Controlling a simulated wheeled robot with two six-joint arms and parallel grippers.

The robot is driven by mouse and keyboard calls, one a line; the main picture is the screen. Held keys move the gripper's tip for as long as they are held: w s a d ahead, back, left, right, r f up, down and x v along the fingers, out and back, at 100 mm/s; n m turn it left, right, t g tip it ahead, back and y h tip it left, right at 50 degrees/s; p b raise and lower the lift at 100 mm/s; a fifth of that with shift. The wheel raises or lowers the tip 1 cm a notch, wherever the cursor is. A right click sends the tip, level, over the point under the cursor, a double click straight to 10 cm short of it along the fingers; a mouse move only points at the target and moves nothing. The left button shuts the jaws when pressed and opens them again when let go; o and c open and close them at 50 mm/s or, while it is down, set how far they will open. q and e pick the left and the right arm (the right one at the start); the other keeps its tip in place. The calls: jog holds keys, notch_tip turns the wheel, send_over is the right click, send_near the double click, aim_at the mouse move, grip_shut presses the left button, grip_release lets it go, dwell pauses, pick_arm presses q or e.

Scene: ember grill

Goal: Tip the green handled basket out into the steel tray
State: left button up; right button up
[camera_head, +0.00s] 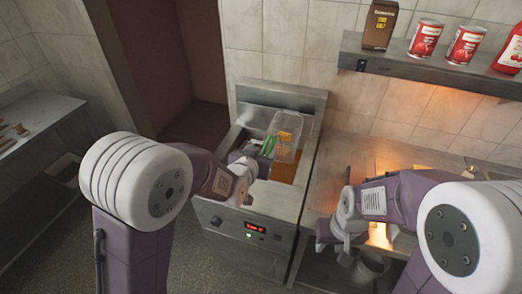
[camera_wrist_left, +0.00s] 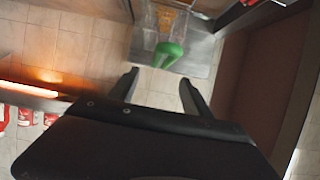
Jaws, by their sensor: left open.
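The wire basket (camera_head: 287,138) is at the fryer, with its green handle (camera_head: 268,146) toward my left gripper (camera_head: 250,160). In the left wrist view the green handle (camera_wrist_left: 168,54) shows just beyond and between the two spread fingertips (camera_wrist_left: 160,76). My left gripper is open, with nothing between its fingers. The handle appears apart from the fingers. My right gripper (camera_head: 335,242) is over the front of the counter at the right, away from the basket; its jaw opening is unclear. I cannot make out the steel tray; my right arm covers part of the counter.
The steel fryer (camera_head: 262,212) has a lit red display on its front. A shelf (camera_head: 425,68) above the right counter holds a brown box (camera_head: 379,25), red cans (camera_head: 426,38) and a red bottle (camera_head: 510,52). An orange glow lights the right counter. Another counter (camera_head: 35,125) stands at far left.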

pick_arm(q)
jog(key=shift+w, duration=0.15)
jog(key=p+x, duration=0.3)
jog(key=x, duration=0.5)
jog(key=shift+w+f, duration=0.2)
jog(key=shift+w, duration=0.15)
jog(key=shift+d, duration=0.1)
grip_shut()
jog(key=c, duration=0.8)
grip_release()
grip_shut()
jog(key=shift+r, duration=0.1)
